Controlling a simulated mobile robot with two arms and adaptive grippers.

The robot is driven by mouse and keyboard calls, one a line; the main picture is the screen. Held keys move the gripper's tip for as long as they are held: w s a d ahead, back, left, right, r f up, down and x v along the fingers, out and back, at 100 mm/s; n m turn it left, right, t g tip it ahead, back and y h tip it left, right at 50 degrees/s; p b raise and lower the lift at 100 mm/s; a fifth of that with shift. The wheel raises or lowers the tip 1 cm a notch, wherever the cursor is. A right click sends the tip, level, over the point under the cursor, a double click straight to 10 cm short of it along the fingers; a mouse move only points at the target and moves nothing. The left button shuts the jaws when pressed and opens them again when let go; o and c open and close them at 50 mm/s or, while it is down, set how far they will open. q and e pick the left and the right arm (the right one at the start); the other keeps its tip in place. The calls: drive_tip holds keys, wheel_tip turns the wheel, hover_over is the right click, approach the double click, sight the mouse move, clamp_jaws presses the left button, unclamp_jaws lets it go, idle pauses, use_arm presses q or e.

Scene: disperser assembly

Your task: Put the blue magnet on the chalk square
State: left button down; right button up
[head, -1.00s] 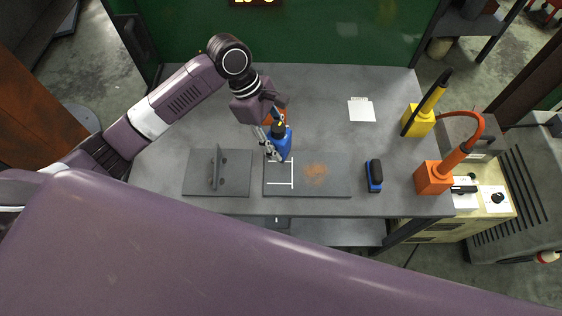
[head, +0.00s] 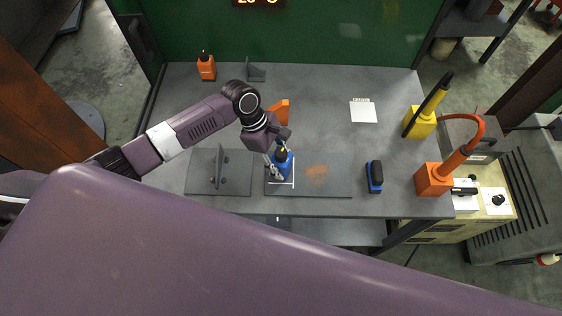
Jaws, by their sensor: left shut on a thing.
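The blue magnet (head: 284,164) is a blue block with a dark and yellow top. My left gripper (head: 276,168) is shut on it. It is held over the white chalk square (head: 293,184) on the left part of a grey plate (head: 335,186). The magnet and gripper cover much of the chalk outline. I cannot tell whether the magnet touches the plate. My right gripper is not in view.
A plate with an upright bracket (head: 203,184) lies to the left. A blue and black brush-like block (head: 374,176) lies to the right.

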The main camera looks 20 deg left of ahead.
use_arm(q)
drive_tip(key=c, duration=1.3)
unclamp_jaws()
drive_tip(key=shift+f, duration=0.1)
drive_tip(key=shift+o, duration=0.2)
drive_tip(key=b+v, duration=0.1)
drive_tip(key=v, duration=1.1)
drive_tip(key=shift+d, duration=0.1)
